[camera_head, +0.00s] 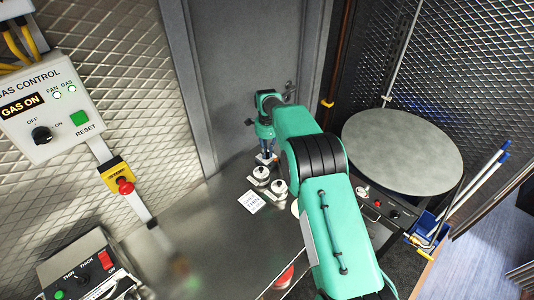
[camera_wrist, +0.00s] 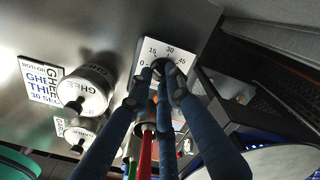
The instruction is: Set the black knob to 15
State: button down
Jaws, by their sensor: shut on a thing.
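In the wrist view, the black knob (camera_wrist: 158,66) sits on a white dial plate (camera_wrist: 149,44) marked 0, 15, 30 and 45. My gripper (camera_wrist: 163,77) is shut on the knob, with its long dark-blue fingers reaching up to it from below. The fingers cover much of the knob, and I cannot tell which number it points to. In the head view, my gripper (camera_head: 266,155) points down at the far end of the steel counter, and the knob is hidden there.
A large round plate (camera_head: 402,151) is at right. The gas control box (camera_head: 48,108) and red stop button (camera_head: 125,186) are at left. Bare counter (camera_head: 215,225) lies between.

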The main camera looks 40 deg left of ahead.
jog(key=shift+m, duration=1.6)
jog(key=c, duration=1.6)
grip_release()
jog(key=shift+c, duration=0.2)
notch_tip(320, 180, up, 12)
